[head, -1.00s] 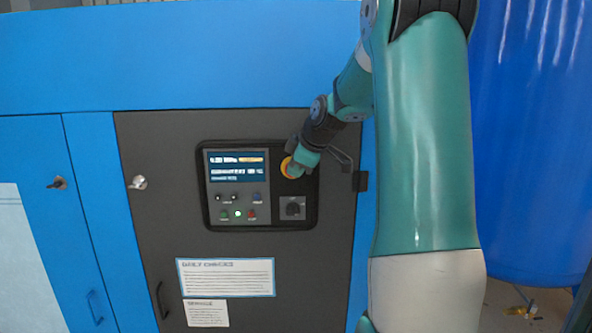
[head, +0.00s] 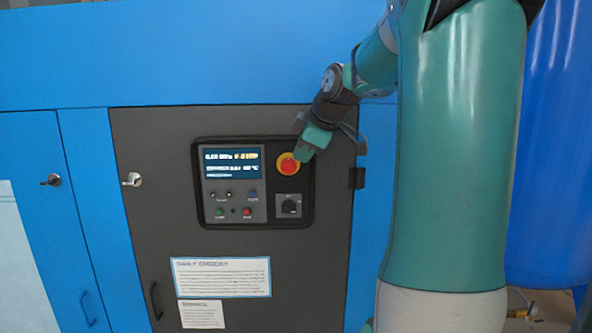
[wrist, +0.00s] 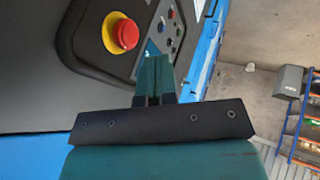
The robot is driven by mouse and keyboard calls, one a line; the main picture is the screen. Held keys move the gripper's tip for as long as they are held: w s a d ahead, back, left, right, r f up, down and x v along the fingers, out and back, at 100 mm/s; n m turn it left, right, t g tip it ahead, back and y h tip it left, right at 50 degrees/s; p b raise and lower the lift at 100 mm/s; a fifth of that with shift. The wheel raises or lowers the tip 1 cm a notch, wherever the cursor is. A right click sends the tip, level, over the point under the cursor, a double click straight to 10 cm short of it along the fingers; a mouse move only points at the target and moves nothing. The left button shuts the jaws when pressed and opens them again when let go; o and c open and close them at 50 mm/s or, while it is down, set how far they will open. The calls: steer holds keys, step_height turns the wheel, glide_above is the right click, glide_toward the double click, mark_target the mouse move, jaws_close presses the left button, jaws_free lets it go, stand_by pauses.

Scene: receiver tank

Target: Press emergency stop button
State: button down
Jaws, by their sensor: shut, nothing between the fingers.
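The emergency stop button (head: 289,166) is a red mushroom head on a yellow ring, at the upper right of the black control panel. It also shows in the wrist view (wrist: 125,34), left of and beyond the fingers. My gripper (head: 302,154) is shut and empty, at the button's upper right in the head view. In the wrist view my gripper (wrist: 154,62) points at the panel with its fingers together. A gap to the button shows there. The button's face is largely uncovered in both views.
The panel has a lit display (head: 231,163), several small buttons and a black rotary switch (head: 289,206) below the stop button. The dark door (head: 140,230) carries a paper notice (head: 222,277). A blue tank (head: 555,150) stands at the right.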

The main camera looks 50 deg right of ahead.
steer(key=shift+a+v, duration=0.15)
steer(key=shift+v, duration=1)
steer(key=shift+a+v, duration=0.1)
steer(key=shift+v, duration=1.1)
steer(key=shift+w, duration=0.1)
